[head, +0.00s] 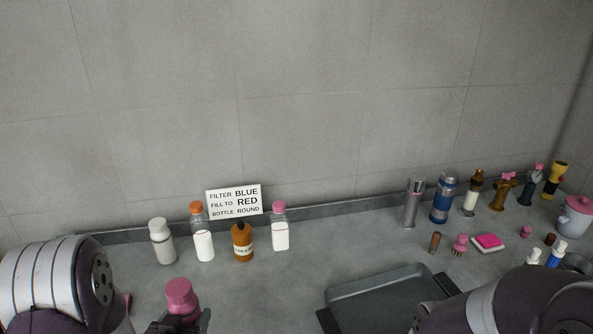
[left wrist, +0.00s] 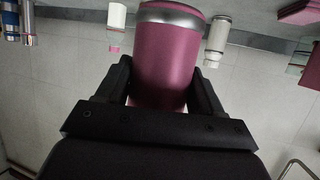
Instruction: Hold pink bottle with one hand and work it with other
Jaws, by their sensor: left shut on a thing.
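The pink bottle (head: 181,298) shows at the bottom of the head view, with its pink top above my left gripper (head: 180,324). In the left wrist view the bottle (left wrist: 166,55) is a pink cylinder with a silver band, between the two black fingers of my left gripper (left wrist: 164,88). The left gripper is shut on it. Part of the bottle is hidden by the fingers and the lower picture edge. My right arm (head: 520,305) comes in at the lower right of the head view; its gripper is out of sight.
A white bottle (head: 162,242), an orange-capped bottle (head: 203,245), an amber bottle (head: 242,242) and a pink-capped bottle (head: 281,232) stand before a sign (head: 235,201). A dark tray (head: 385,298) lies at centre right. Flasks, a pink sponge (head: 487,241) and a lidded pot (head: 577,218) stand right.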

